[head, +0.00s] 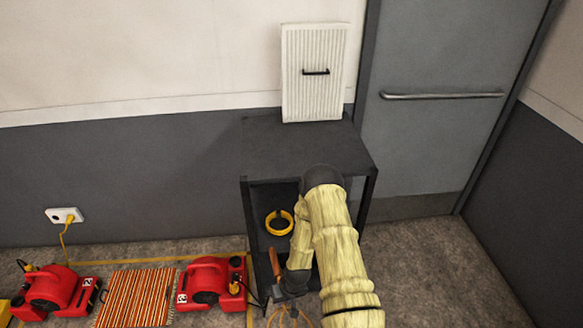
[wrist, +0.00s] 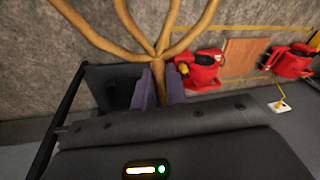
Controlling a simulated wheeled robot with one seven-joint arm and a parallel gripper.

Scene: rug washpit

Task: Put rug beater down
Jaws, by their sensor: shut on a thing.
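The rug beater has a brown handle (head: 275,262) and pale tan rattan loops. In the wrist view its stalk and spreading loops (wrist: 158,42) rise from between my gripper's purple fingers (wrist: 161,88). My gripper (head: 277,290) is shut on the beater, in front of the open dark shelf unit (head: 300,145). In the head view the handle end points up toward the shelf opening, and the loops hang at the bottom edge, partly cut off. My arm hides the right part of the opening. I cannot tell whether the beater touches the shelf unit.
A yellow ring (head: 279,222) lies inside the shelf unit. A white ribbed panel (head: 315,75) with a black handle stands on its top, which has free room in front. Red blowers (head: 210,284) (head: 55,290) flank a striped rug (head: 135,298) on the left. A grey door (head: 445,110) is behind right.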

